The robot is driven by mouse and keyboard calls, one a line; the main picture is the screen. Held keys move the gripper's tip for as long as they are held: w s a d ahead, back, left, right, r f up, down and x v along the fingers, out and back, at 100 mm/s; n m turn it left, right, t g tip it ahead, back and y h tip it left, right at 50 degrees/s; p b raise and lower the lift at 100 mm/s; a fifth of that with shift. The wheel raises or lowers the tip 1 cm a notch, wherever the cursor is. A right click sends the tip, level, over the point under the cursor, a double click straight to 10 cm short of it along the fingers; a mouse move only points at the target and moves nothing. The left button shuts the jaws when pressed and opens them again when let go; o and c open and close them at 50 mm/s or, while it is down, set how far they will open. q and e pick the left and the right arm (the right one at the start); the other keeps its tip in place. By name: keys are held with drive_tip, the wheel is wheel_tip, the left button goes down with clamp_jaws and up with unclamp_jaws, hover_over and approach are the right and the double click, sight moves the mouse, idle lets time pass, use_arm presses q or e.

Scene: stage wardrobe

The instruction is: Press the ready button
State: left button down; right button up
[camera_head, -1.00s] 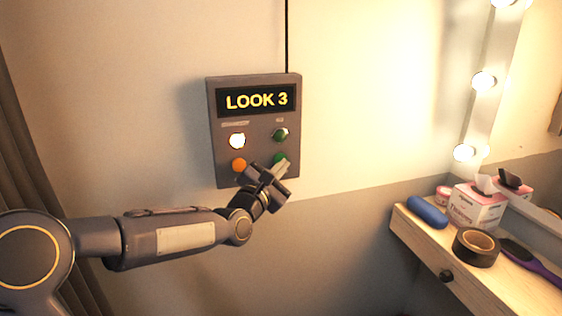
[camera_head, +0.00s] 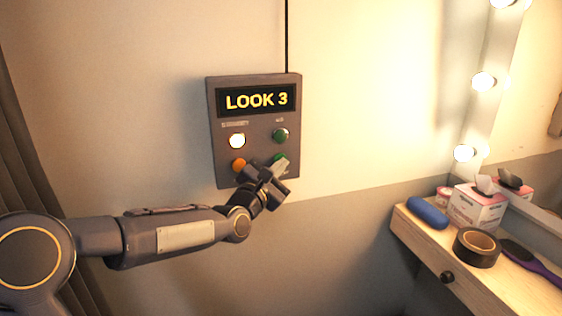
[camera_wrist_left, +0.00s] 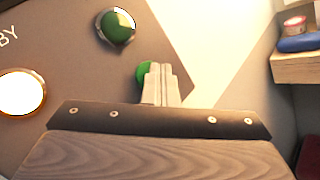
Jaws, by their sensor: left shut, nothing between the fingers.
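A dark grey button panel (camera_head: 255,86) hangs on the wall, its display (camera_head: 257,101) reading "LOOK 3". It has a lit white button (camera_head: 237,141) at upper left, a green button (camera_head: 281,135) at upper right, an orange button (camera_head: 238,164) at lower left and a second green button (camera_head: 276,158) at lower right. I cannot read which label says ready. My left gripper (camera_head: 284,162) is shut and empty in front of the lower green button. In the left wrist view its fingertips (camera_wrist_left: 158,68) partly cover that button (camera_wrist_left: 143,70); contact cannot be told. My right gripper is out of view.
A wooden shelf (camera_head: 425,246) at the right holds a blue case (camera_head: 427,212), a tissue box (camera_head: 474,212), a roll of black tape (camera_head: 476,247) and a purple brush (camera_head: 536,265). Lit bulbs (camera_head: 484,81) line a mirror above. The wall between panel and shelf is clear.

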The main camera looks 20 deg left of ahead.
use_arm(q)
drive_tip(key=shift+s, duration=0.1)
drive_tip(key=shift+s+d+b, duration=0.45)
drive_tip(key=shift+s+b, duration=0.15)
drive_tip(key=s+d, duration=0.1)
drive_tip(key=s+d+b, duration=0.1)
drive_tip(key=s+b, duration=0.1)
drive_tip(key=s, duration=0.1)
drive_tip(key=shift+s+d, duration=0.1)
drive_tip(key=shift+d, duration=0.3)
idle(0.5)
